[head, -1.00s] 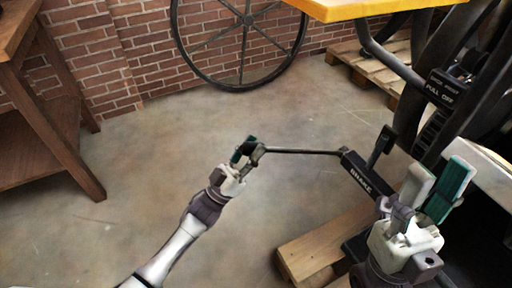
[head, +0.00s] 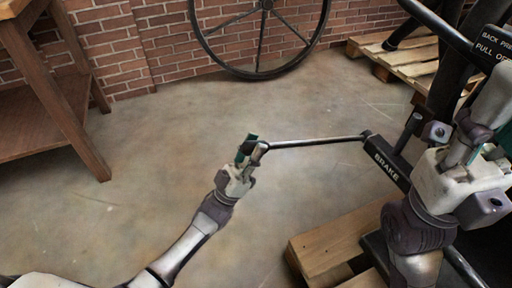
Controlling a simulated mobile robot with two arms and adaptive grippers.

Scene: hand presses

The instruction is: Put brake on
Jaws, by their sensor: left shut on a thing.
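The brake lever is a thin dark rod (head: 315,142) reaching left from a black housing lettered BRAKE (head: 386,166) on the press. My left gripper (head: 251,151) is shut on the lever's free left end. Its fingers cover most of that end. My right gripper (head: 488,130) is at the right edge, in front of the press and to the right of the BRAKE housing. Its fingertips are partly hidden and overlap the dark press parts, so I cannot tell whether it is open or touching anything.
A black sign with white letters (head: 494,45) is at the upper right. A wooden pallet (head: 320,252) lies under the press, and another pallet (head: 440,72) is behind. A wooden table (head: 75,120) stands at left. A spoked wheel (head: 262,70) leans by the brick wall. The middle floor is clear.

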